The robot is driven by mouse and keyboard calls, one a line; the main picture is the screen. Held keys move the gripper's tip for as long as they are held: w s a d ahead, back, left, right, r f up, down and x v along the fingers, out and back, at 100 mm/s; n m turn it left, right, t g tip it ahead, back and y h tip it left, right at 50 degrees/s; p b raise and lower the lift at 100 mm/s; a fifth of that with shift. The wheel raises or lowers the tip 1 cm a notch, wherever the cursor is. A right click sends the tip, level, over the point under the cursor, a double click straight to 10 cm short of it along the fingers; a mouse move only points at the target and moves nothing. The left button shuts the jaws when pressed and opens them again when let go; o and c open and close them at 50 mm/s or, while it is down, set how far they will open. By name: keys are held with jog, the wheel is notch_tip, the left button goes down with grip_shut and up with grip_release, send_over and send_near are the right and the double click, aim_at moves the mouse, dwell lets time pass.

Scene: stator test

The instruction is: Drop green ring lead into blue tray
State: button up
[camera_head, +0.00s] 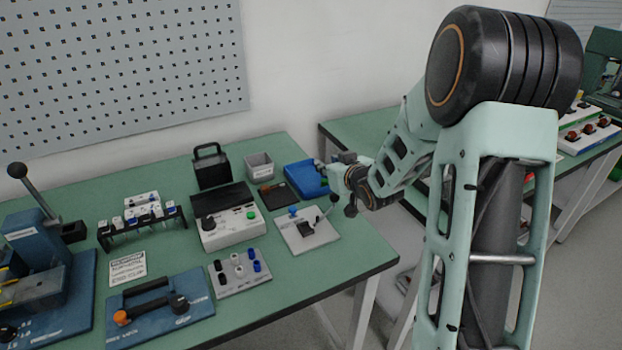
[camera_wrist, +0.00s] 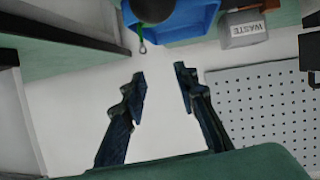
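The blue tray (camera_head: 303,180) lies at the back right of the green bench, and my gripper (camera_head: 326,168) is at its right side. In the wrist view the tray (camera_wrist: 200,22) is at the top edge, partly cut off. The green lead (camera_wrist: 138,29) shows there with its small metal ring end (camera_wrist: 143,48) at the tray's left edge; a dark rounded piece beside it covers part of the tray. I cannot tell whether the lead rests in the tray or over its edge. My gripper (camera_wrist: 160,72) has its fingers apart with nothing between them.
A grey waste bin (camera_head: 259,166) stands behind and left of the tray. A dark flat pad (camera_head: 279,193) lies left of the tray. A small lever fixture (camera_head: 307,232) is in front. A second bench (camera_head: 350,130) stands to the right, across a gap.

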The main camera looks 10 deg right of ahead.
jog(key=v, duration=1.2)
jog(key=shift+w+r, duration=0.1)
jog(key=shift+w, duration=0.05)
